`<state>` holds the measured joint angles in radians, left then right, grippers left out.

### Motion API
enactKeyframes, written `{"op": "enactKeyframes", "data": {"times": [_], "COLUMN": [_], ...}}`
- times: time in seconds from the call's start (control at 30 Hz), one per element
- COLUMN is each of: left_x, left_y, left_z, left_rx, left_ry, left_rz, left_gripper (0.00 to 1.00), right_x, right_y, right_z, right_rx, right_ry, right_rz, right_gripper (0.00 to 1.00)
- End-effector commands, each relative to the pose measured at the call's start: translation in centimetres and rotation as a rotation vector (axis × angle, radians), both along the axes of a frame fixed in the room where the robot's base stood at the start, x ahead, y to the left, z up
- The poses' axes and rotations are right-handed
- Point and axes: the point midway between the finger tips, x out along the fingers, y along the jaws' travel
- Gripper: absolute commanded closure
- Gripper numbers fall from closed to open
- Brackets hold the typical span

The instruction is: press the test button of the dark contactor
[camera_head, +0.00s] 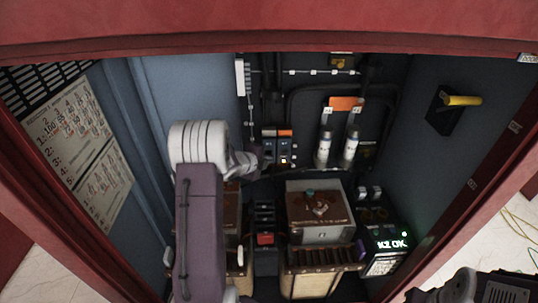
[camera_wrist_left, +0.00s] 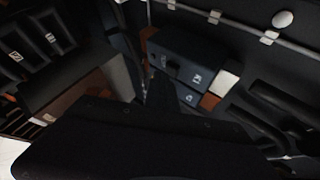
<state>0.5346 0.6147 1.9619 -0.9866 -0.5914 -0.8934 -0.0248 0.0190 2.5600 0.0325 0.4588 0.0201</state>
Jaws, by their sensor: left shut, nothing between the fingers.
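A dark contactor (camera_head: 268,148) sits on the back wall of the cabinet, beside a similar unit (camera_head: 285,147) with an orange top and a small lit lamp. In the left wrist view a dark block with small white marks (camera_wrist_left: 190,62) fills the upper middle; it appears to be the dark contactor. My left gripper (camera_head: 254,160) is shut and empty, just left of the contactor. Its dark fingers (camera_wrist_left: 168,88) point at the block's near face in the wrist view. I cannot tell if they touch it. The button itself is too dark to make out.
Two white-topped cylinders (camera_head: 337,148) stand right of the contactors. A yellow handle (camera_head: 462,101) juts from the right wall. Red cabinet edges frame the opening.

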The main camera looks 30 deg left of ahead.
Motion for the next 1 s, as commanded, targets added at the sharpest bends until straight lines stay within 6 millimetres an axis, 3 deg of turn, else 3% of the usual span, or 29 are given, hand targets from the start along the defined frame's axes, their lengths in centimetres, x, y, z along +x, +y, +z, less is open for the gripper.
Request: {"op": "enactKeyframes", "data": {"times": [1.0], "left_x": [0.8], "left_y": [0.49], "left_z": [0.03], "left_rx": [0.0], "left_ry": [0.0], "left_rz": [0.0], "left_gripper": [1.0], "right_x": [0.0], "right_y": [0.0], "right_z": [0.5], "right_rx": [0.0], "right_ry": [0.0], "right_rz": [0.0], "right_gripper": [0.46]}}
